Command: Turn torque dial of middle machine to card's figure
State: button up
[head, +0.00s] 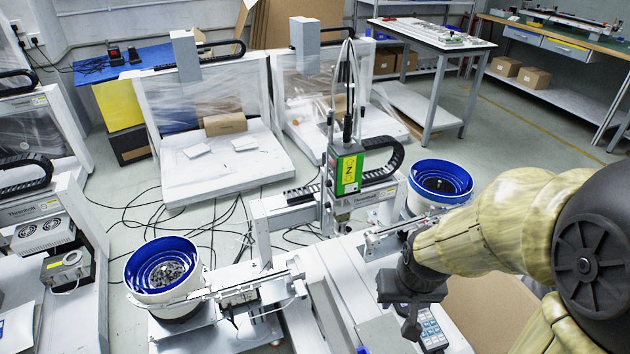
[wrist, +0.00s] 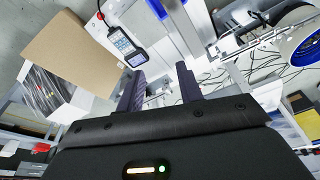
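The gantry screwdriver machine in the middle of the head view carries a green and yellow driver head (head: 348,172). I cannot make out a torque dial on it or a card with a figure in either view. My gripper (head: 411,322) hangs over the right front part of this machine, beside a grey keypad unit (head: 431,330). In the wrist view my gripper (wrist: 160,85) has its two dark fingers apart with nothing held between them. The keypad unit, with a lit screen, shows beyond the fingertips in the wrist view (wrist: 125,46).
Blue-lined bowl feeders stand left (head: 165,272) and right (head: 440,182) of the machine. A grey box with a round knob (head: 70,266) sits on the left machine. Cardboard (wrist: 75,48) lies near my gripper. Cables cross the floor behind the machine.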

jog(key=shift+o, duration=0.4)
jog(key=w+a+r+m+t+p, duration=0.2)
jog(key=w+a+r+m+p, duration=0.1)
jog(key=w+a+m+p, duration=0.2)
jog(key=w+a+r+m+t+h+p, duration=0.1)
jog(key=w+a+r+m+t+p, duration=0.1)
jog(key=w+a+m+p, duration=0.3)
jog(key=w+a+r+m+t+p, duration=0.3)
jog(key=w+a+m+p, duration=0.2)
jog(key=w+p, duration=0.5)
jog(key=w+a, duration=0.1)
jog(key=w, duration=0.4)
jog(key=shift+w+r+p, duration=0.35)
jog(key=shift+w+p, duration=0.05)
jog(key=shift+w+f, duration=0.1)
jog(key=b, duration=0.1)
send_near(326, 184)
jog(key=x, duration=0.7)
jog(key=shift+w+f, duration=0.2)
jog(key=shift+f, duration=0.05)
